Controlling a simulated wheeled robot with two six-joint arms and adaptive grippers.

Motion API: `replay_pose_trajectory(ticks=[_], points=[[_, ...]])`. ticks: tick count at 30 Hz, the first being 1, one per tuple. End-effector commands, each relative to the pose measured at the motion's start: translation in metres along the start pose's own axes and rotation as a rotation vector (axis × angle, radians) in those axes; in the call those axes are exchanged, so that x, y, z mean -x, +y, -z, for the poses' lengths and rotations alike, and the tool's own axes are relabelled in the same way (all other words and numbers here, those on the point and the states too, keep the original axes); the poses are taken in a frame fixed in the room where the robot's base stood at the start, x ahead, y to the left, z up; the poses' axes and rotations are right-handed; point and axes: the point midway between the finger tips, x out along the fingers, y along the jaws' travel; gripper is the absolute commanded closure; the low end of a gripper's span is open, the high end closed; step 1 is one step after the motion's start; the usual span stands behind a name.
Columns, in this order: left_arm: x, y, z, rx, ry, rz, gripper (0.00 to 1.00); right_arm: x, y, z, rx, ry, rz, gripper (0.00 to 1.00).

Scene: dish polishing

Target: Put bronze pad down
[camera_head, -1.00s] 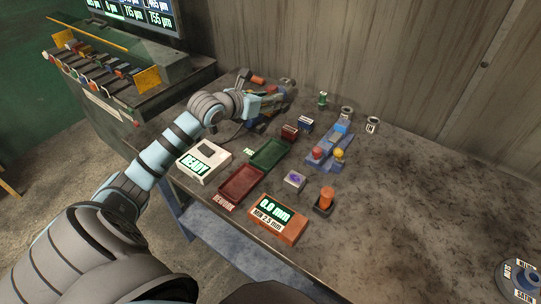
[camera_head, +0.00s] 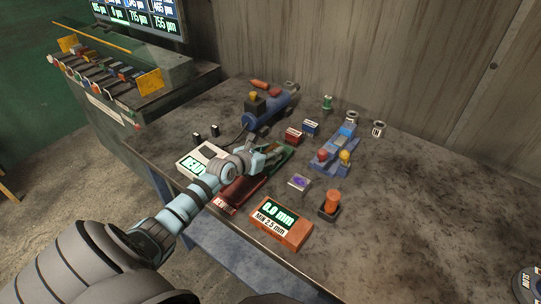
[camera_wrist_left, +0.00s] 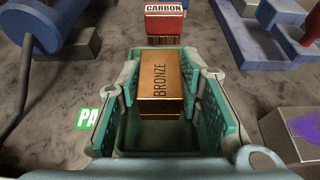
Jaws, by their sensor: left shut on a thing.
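The bronze pad (camera_wrist_left: 161,85) is a copper-coloured block lettered BRONZE, held between the fingers of my left gripper (camera_wrist_left: 161,100) in the left wrist view. The green tray (camera_wrist_left: 158,148) is below and around the pad in that view, with bare tray floor in front of it. I cannot tell whether the pad touches the tray floor. In the head view my left gripper (camera_head: 272,150) is at the green tray (camera_head: 283,160) and hides the pad and much of the tray. My right gripper is out of view.
A red CARBON block (camera_wrist_left: 164,20) stands just beyond the tray. The red rework tray (camera_head: 240,193) lies nearer, partly under my arm. A white READY box (camera_head: 196,160) is left, an orange gauge (camera_head: 281,224) in front.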

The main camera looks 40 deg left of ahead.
Motion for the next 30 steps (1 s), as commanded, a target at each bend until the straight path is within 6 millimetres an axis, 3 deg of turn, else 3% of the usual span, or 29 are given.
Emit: replay_pose_trajectory(ticks=[7, 8, 12, 23, 26, 30], points=[[0.000, 0.000, -0.002, -0.001, -0.003, 0.000, 1.00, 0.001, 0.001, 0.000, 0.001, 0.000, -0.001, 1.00], [0.000, 0.000, 0.001, 0.000, 0.003, 0.000, 0.66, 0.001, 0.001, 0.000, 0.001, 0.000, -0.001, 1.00], [0.000, 0.000, 0.000, 0.000, 0.003, 0.000, 0.47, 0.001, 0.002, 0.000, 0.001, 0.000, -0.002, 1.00], [0.003, 0.000, -0.002, -0.001, 0.003, 0.000, 0.47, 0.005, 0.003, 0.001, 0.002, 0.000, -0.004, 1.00], [0.016, 0.001, -0.004, -0.004, 0.006, -0.002, 0.47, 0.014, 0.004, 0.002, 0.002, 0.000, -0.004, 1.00], [0.049, 0.001, -0.007, -0.005, 0.008, -0.001, 0.47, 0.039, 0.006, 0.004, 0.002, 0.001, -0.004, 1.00]])
